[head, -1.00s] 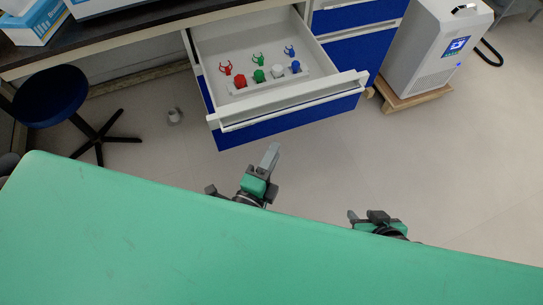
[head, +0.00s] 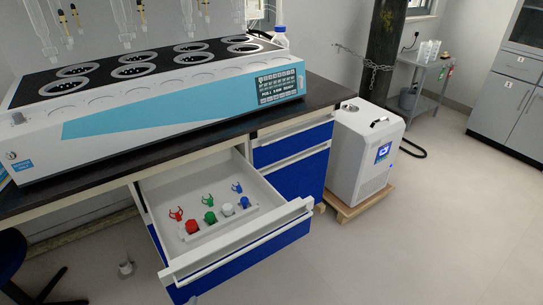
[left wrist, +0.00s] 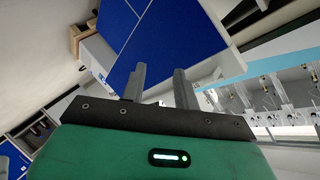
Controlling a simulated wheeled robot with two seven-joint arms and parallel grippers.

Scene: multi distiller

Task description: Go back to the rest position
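My left gripper (left wrist: 159,78) shows in the left wrist view, its two grey fingers apart with nothing between them. A blue cabinet front and part of the distiller are beyond the fingers. Neither gripper shows in the head view, and my right gripper is in no current view. In the head view the white drawer (head: 250,244) stands pulled open. It holds red (head: 192,226), green (head: 210,217), white (head: 228,210) and blue (head: 245,203) caps in a row, with red, green and blue clips behind them.
The multi-place distiller (head: 200,100) stands on the dark bench above the drawer. A white chiller (head: 362,165) sits on a wooden base to the right. A dark stool (head: 12,260) is at lower left. Floor at lower right is clear.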

